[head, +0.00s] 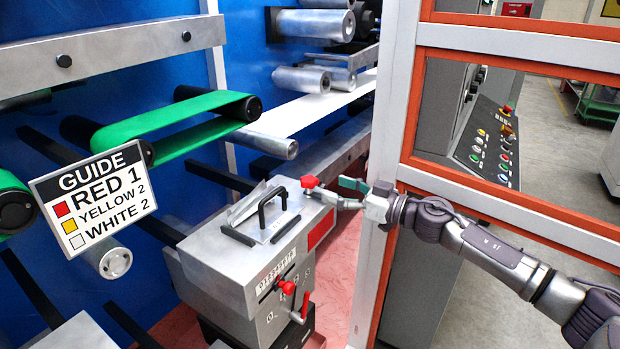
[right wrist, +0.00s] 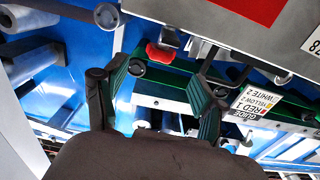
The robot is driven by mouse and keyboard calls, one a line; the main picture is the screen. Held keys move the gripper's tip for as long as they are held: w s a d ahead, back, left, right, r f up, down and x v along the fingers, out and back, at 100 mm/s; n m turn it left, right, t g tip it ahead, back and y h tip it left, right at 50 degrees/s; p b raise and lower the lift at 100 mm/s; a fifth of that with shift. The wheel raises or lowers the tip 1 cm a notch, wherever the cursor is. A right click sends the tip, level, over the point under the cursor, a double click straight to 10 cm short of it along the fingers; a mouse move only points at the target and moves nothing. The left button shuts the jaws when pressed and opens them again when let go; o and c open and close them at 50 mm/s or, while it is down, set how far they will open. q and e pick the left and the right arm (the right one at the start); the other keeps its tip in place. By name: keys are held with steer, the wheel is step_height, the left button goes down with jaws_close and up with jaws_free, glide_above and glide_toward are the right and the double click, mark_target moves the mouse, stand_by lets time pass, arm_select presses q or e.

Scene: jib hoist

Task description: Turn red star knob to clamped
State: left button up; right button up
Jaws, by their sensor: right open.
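A red star knob (head: 309,182) sits at the top back-right edge of a grey metal box (head: 215,255). It also shows as a red lobed shape in the right wrist view (right wrist: 162,54). My right gripper (head: 343,194) comes in from the right, just right of the knob. Its green-padded fingers are spread and empty in the right wrist view (right wrist: 160,82), with the knob beyond the fingertips, roughly between them. No contact with the knob is clear. My left gripper is not in view. Clamp markings near the star knob cannot be read.
A black handle (head: 272,208) stands on the box top, left of the knob. A red ball knob (head: 287,287) and red-tipped lever are on its front. A guide sign (head: 93,198) hangs left.

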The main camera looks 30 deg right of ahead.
mark_target(317, 183)
steer(key=p+x, duration=0.1)
steer(key=x, duration=0.6)
steer(key=shift+w+a+p, duration=0.2)
steer(key=shift+w+p, duration=0.1)
